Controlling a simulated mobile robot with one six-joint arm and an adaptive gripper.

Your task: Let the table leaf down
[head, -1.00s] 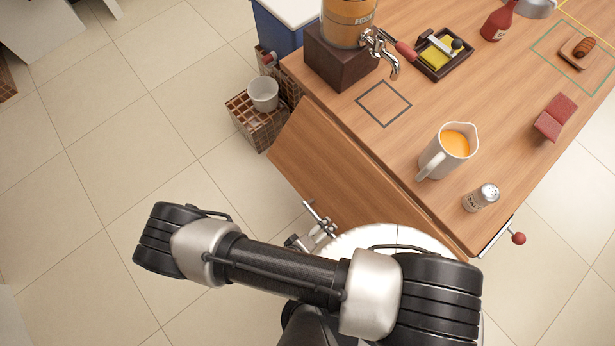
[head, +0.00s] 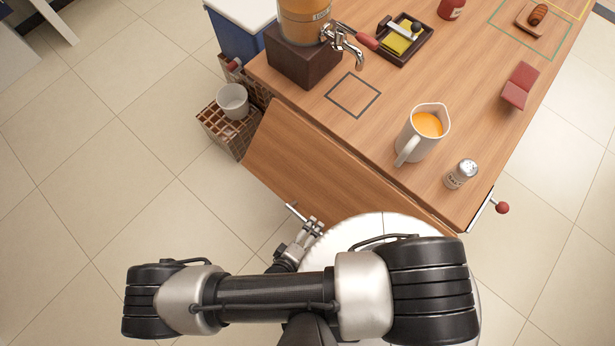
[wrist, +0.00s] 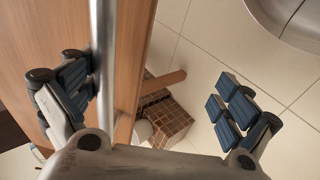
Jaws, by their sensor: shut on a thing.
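The wooden table leaf (head: 310,155) hangs from the near-left edge of the table (head: 400,80), sloping outward and down. My gripper (head: 305,228) is at its outer edge, partly hidden by my arm. A metal bar (wrist: 103,50) runs along the leaf (wrist: 45,35) in the wrist view, between my two fingers and close beside the left one. The right finger looks well apart from it. The end of the bar (head: 292,211) shows by my gripper in the head view. My gripper is shut on the bar, though the contact itself is not clear.
On the table are a pitcher (head: 412,148), a shaker (head: 461,174), a dispenser (head: 305,25) and a tray (head: 427,38). A red-knobbed lever (head: 500,208) sticks out at the right edge. A tiled block (head: 225,138) with a bucket (head: 233,98) stands beyond the leaf.

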